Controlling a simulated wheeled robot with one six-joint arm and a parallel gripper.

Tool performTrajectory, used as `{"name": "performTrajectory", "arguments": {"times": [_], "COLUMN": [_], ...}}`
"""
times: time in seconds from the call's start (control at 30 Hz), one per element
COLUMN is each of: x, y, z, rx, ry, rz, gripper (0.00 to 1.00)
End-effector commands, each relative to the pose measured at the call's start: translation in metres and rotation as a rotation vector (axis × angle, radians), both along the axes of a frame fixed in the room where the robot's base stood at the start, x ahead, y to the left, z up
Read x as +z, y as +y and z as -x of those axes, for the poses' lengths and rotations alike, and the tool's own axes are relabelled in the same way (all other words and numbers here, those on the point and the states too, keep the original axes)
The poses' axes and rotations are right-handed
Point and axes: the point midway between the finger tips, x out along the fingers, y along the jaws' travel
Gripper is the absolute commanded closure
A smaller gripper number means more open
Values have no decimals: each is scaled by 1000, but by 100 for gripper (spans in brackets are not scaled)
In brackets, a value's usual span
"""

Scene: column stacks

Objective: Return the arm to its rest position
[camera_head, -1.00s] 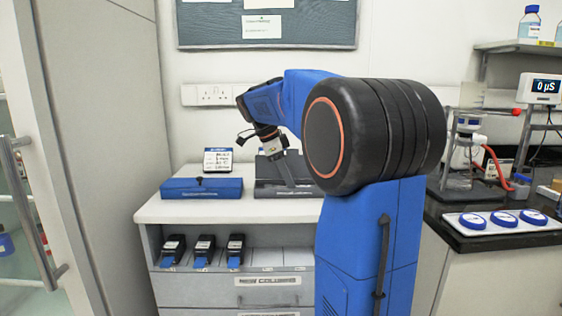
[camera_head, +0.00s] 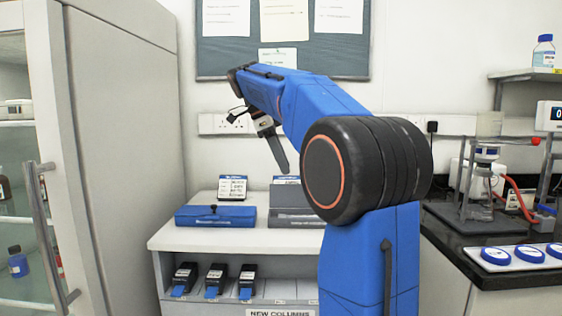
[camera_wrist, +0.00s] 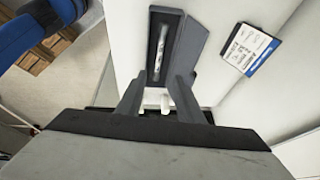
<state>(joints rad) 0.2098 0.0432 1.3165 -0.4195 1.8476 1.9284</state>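My blue arm (camera_head: 315,110) is raised over the white bench in the head view.
A blue closed case (camera_head: 215,216) and a label card (camera_head: 232,188) stand left of the tray. Several black-and-blue holders fill the shelf below. A tall cabinet (camera_head: 125,140) bounds the left. A dark bench (camera_head: 500,262) with glassware stands right.

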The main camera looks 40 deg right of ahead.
Motion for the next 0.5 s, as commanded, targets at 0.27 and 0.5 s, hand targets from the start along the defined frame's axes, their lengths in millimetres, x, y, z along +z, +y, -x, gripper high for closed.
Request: {"name": "performTrajectory", "arguments": {"times": [0.27,0.5], "x": [4,-9], "y": [2,20], "z": [0,19], "rx": [1,181], "ry": [1,17], "rz": [-1,-40], "gripper": [66,66]}}
